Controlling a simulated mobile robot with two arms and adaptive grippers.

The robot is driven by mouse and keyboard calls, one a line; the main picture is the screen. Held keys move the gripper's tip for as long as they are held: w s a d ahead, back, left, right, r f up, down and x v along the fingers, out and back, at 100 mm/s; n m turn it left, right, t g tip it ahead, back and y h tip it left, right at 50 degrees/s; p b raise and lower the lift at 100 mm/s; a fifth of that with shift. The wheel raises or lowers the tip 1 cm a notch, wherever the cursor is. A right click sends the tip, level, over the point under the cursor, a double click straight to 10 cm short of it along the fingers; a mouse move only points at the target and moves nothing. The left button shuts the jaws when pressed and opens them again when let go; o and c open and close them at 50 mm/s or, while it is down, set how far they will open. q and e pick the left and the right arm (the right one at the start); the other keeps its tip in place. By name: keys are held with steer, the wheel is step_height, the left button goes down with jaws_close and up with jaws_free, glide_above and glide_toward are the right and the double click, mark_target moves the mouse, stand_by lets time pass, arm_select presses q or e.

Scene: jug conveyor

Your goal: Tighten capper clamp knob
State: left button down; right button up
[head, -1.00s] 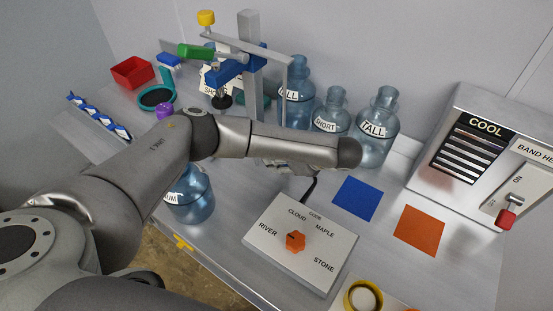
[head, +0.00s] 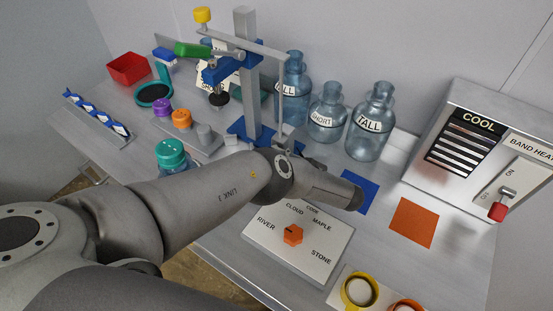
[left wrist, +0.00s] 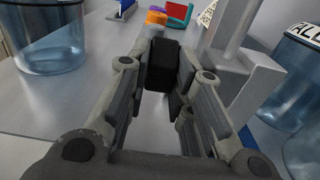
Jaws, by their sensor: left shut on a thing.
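The knob sits near a grey post (left wrist: 232,35). In the head view my left arm hides the fingers and the knob. My right gripper is in neither view.
A teal-capped jug (head: 170,157) stands left of the capper, and TALL (head: 370,130) and SHORT (head: 327,115) jugs stand right. A dial panel (head: 297,262) is in front. Purple (head: 162,107) and orange (head: 181,119) caps sit on a rack. Blue and orange (head: 413,223) squares are right.

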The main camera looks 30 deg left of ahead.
arm_select(q)
steer(key=shift+w+a+r+y, duration=0.15)
steer(key=shift+r+y, duration=0.15)
steer(key=shift+y, duration=0.1)
stand_by(0.3)
steer(key=c, duration=1.6)
jaws_free()
steer(key=shift+o, duration=0.2)
steer(key=shift+f, duration=0.15)
steer(key=shift+f, duration=0.1)
